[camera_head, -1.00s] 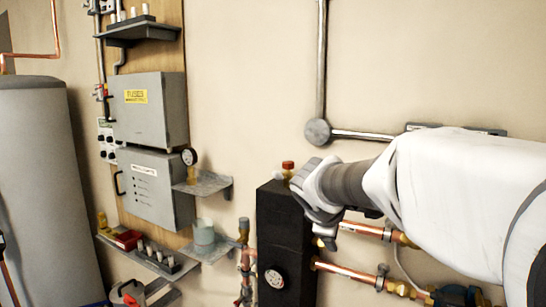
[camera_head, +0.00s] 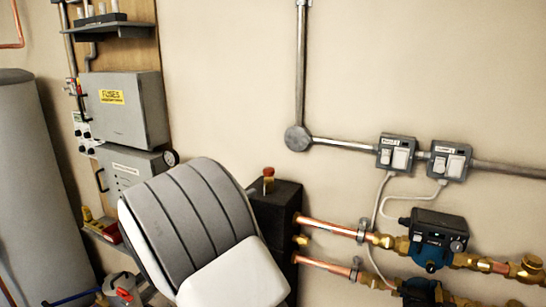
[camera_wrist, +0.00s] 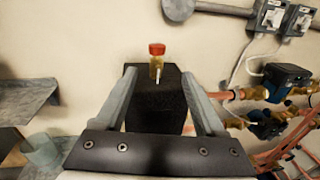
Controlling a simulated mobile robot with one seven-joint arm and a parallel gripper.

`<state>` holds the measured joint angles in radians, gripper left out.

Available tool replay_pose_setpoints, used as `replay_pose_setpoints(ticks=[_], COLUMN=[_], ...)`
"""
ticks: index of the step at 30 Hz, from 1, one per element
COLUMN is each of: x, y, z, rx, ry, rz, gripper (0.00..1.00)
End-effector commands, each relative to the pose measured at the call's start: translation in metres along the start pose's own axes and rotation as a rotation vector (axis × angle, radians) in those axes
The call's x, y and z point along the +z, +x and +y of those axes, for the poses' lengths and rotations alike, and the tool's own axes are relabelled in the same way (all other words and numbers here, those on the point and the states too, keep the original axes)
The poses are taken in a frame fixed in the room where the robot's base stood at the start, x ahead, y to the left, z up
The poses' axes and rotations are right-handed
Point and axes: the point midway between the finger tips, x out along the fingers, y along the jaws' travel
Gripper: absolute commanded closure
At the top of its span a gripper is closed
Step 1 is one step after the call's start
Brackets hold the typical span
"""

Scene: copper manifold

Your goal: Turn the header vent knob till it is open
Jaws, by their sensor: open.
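The header vent knob (camera_head: 268,171) is a small red cap on a brass stem. It stands upright on top of the black header block (camera_head: 279,197). The wrist view shows the red knob (camera_wrist: 157,49) and the black block (camera_wrist: 155,106) straight ahead. My gripper (camera_wrist: 156,88) is open and empty. Its two fingers reach forward on either side of the block in that view, with the knob between and beyond their tips. In the head view, my arm covers the block's left and lower part, and the fingers are hidden.
Copper pipes (camera_head: 338,229) with brass fittings and a blue pump (camera_head: 430,257) run right from the block. Two switch boxes (camera_head: 396,154) are on the wall above. A grey fuse box (camera_head: 125,109) is at left. A shelf with a cup (camera_wrist: 42,150) is left of my gripper. The wall above the knob is clear.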

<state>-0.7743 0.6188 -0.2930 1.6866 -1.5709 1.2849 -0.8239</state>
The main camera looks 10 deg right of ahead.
Motion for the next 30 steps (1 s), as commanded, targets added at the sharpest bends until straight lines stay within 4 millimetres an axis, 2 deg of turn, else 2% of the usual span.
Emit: replay_pose_setpoints(ticks=[3, 7, 21, 27, 30], x=[0.003, 0.004, 0.007, 0.007, 0.006], y=[0.0, 0.016, 0.117, 0.152, 0.163], z=[0.005, 0.005, 0.005, 0.006, 0.006], rx=[0.009, 0.008, 0.006, 0.008, 0.008], ry=[-0.021, -0.02, -0.019, -0.017, -0.018], rz=[-0.026, -0.026, -0.023, -0.022, -0.022], gripper=[0.28, 0.28, 0.28, 0.28, 0.28])
